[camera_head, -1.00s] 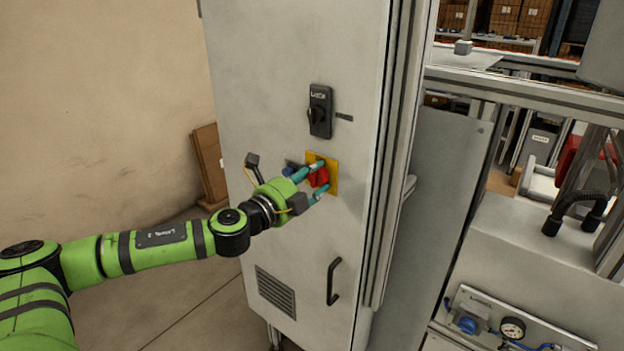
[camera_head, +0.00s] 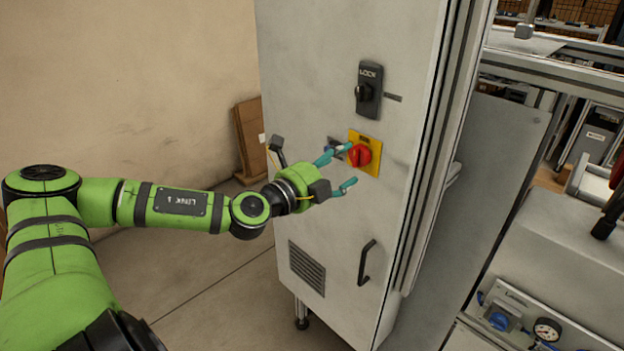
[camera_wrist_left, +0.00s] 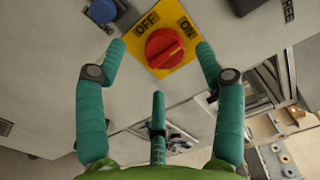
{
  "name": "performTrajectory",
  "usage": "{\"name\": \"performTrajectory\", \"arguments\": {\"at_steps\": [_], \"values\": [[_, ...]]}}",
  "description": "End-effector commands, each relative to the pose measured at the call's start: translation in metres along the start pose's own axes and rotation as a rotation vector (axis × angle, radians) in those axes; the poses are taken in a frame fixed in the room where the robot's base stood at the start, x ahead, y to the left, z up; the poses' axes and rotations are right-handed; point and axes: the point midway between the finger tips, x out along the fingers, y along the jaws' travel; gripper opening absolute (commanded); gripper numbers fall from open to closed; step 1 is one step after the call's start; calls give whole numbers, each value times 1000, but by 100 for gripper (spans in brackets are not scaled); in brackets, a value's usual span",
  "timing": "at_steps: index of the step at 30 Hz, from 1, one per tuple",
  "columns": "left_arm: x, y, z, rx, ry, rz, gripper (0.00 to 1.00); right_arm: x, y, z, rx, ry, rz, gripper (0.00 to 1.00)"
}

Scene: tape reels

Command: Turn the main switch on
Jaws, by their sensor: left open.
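The main switch is a red rotary knob (camera_head: 360,155) on a yellow plate (camera_head: 371,140) on the grey cabinet door. In the left wrist view the red knob (camera_wrist_left: 165,48) sits between the OFF and ON labels. Its raised grip appears slanted towards the ON side. My left gripper (camera_head: 338,170) is open and empty, a short way in front and to the left of the switch. Its teal fingers (camera_wrist_left: 160,50) are spread on both sides of the knob in the wrist view, apart from it. My right gripper is not in view.
A black LOCK switch (camera_head: 369,90) is above the main switch. A blue button (camera_wrist_left: 102,11) sits beside the yellow plate. A black door handle (camera_head: 366,262) and a vent (camera_head: 306,268) are lower down. Machinery stands on the right; open floor lies left.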

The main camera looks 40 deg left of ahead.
Motion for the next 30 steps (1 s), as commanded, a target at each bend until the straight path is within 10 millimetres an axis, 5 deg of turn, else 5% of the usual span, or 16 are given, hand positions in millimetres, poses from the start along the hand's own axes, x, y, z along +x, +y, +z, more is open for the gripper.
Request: {"name": "performTrajectory", "arguments": {"at_steps": [18, 30], "values": [[-68, -2, -2, -2, 14, -8, 70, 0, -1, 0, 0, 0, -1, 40], [-77, -2, -2, -5, 11, -8, 70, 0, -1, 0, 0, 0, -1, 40]]}}
